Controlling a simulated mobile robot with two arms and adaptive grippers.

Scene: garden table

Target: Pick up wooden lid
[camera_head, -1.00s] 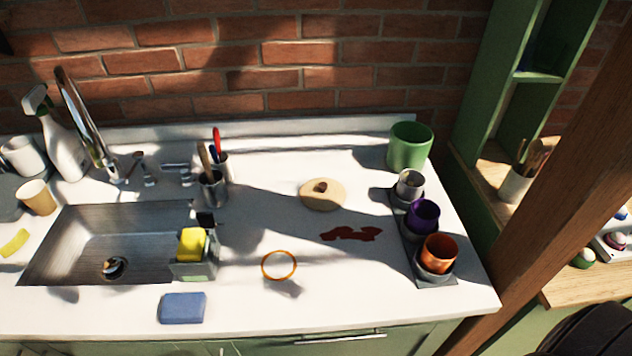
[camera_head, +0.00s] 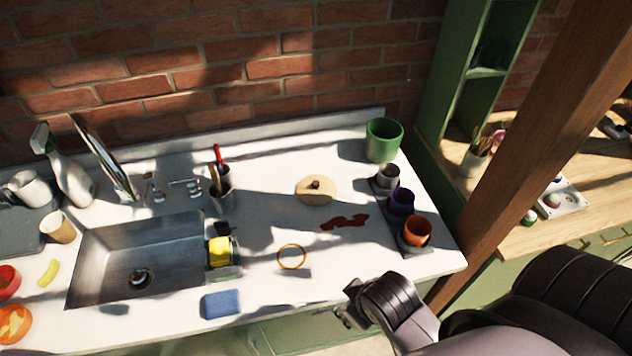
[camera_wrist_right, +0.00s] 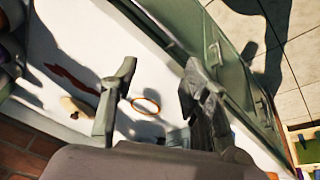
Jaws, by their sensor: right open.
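The round wooden lid (camera_head: 314,192) with a dark knob lies flat on the white counter, right of the utensil cup. It also shows in the right wrist view (camera_wrist_right: 76,107), partly cut off by my gripper's left finger. My right gripper (camera_head: 350,302) is just in front of the counter's front edge, lower right of the lid and well apart from it. In the right wrist view its two fingers (camera_wrist_right: 157,90) are spread with nothing held between them. My left gripper is not in view.
An orange ring (camera_head: 291,257) and a dark red stain (camera_head: 344,222) lie in front of the lid. A green pot (camera_head: 384,140) and a rack with several cups, including an orange one (camera_head: 416,232), stand right. The sink (camera_head: 130,262) and blue sponge (camera_head: 221,304) are left.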

